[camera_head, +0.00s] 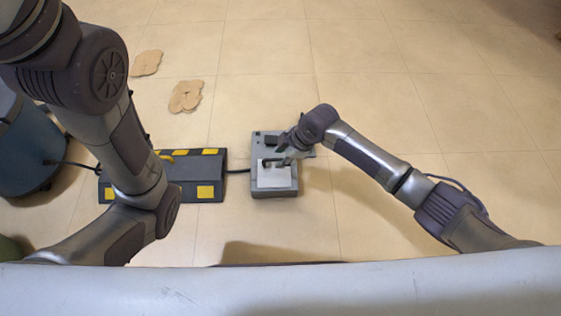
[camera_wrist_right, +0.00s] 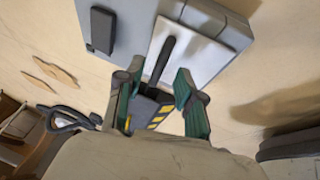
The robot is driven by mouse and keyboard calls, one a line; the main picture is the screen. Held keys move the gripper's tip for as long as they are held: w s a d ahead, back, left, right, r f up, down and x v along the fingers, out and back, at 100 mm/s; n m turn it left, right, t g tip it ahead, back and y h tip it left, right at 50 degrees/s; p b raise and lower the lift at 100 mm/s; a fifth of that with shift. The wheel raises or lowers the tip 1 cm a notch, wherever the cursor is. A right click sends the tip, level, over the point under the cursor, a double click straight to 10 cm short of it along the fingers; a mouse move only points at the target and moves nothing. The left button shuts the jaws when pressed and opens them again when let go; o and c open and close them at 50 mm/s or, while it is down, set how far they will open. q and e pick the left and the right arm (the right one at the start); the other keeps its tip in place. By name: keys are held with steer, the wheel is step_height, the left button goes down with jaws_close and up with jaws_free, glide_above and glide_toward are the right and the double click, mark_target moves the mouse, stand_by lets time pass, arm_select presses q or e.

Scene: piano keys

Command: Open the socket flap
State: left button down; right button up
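The grey socket box (camera_head: 262,192) lies on the floor near the middle of the head view. Its pale flap (camera_head: 275,180) lies flat over the lower part of the box; in the right wrist view the flap (camera_wrist_right: 205,55) carries a dark bar handle (camera_wrist_right: 163,55). My right gripper (camera_head: 281,158) is over the flap. In the right wrist view its green-padded fingers (camera_wrist_right: 159,72) are apart, with the handle between them in the picture. Contact with the handle cannot be told.
A black and yellow block (camera_head: 180,178) lies left of the box, with a dark cable between them. A blue-grey rounded container (camera_head: 25,150) stands at the far left. Flat tan pieces (camera_head: 186,96) lie beyond. The tiled floor to the right is mostly clear.

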steer(key=shift+w+a+f, duration=0.1)
steer(key=shift+a+f, duration=0.1)
steer(key=shift+f, duration=0.25)
jaws_close()
